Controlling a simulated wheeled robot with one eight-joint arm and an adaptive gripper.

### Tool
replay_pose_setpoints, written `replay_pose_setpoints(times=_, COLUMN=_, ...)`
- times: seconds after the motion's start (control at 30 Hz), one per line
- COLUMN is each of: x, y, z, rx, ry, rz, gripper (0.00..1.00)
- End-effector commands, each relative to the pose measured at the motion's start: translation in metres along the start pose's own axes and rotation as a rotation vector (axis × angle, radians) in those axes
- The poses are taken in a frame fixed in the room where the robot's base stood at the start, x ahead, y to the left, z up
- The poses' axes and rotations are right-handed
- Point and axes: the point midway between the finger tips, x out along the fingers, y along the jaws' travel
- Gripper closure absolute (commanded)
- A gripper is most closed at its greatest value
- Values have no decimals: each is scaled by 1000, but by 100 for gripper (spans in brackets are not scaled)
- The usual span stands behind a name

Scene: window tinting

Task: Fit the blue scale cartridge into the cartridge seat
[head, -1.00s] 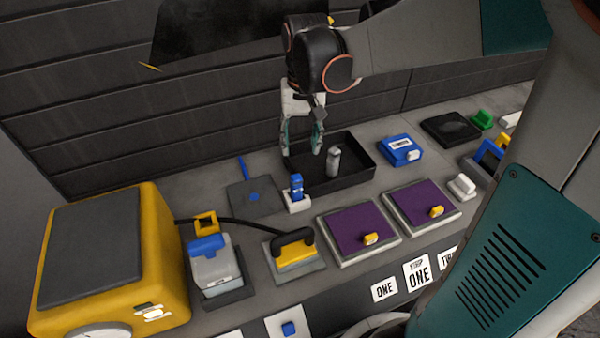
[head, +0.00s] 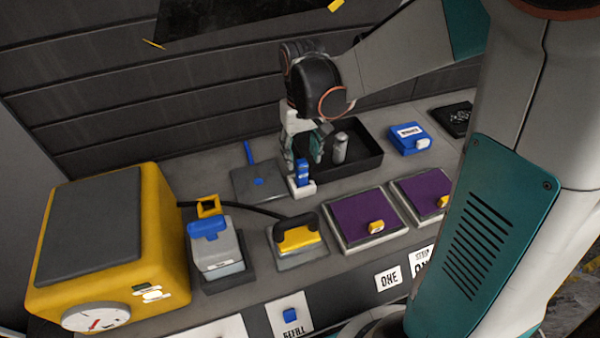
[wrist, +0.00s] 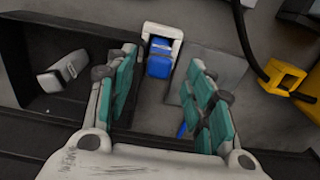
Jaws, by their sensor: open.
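A blue cartridge (head: 302,173) stands upright in a small white holder (head: 303,189) on the bench. In the wrist view the blue cartridge (wrist: 160,60) and the white holder (wrist: 163,32) lie ahead, between the fingertips. My gripper (head: 303,163) is open, pointing down, with its fingers around or just above the cartridge; contact cannot be told. It also shows in the wrist view (wrist: 163,64) with its green-padded fingers apart and nothing gripped. I cannot tell for sure whether the white holder is the cartridge seat.
A black tray (head: 368,168) holding a grey cylinder (head: 340,148) stands close on the right. A grey plate (head: 262,186) with a blue part lies left.

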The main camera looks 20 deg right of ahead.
Motion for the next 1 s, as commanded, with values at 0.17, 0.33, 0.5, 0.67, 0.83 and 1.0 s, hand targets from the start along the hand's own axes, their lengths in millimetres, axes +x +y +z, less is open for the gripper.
replay_pose_setpoints(times=0.17, x=24, y=0, z=-1, rx=0, ry=0, rz=0, gripper=52)
replay_pose_setpoints(times=0.33, x=46, y=1, z=-2, rx=0, ry=0, rz=0, gripper=52)
replay_pose_setpoints(times=0.5, x=48, y=0, z=-2, rx=0, ry=0, rz=0, gripper=52)
replay_pose_setpoints(times=0.67, x=48, y=0, z=-2, rx=0, ry=0, rz=0, gripper=68)
replay_pose_setpoints(times=0.83, x=48, y=0, z=-2, rx=0, ry=0, rz=0, gripper=100)
replay_pose_setpoints(times=1.0, x=48, y=0, z=-2, rx=0, ry=0, rz=0, gripper=100)
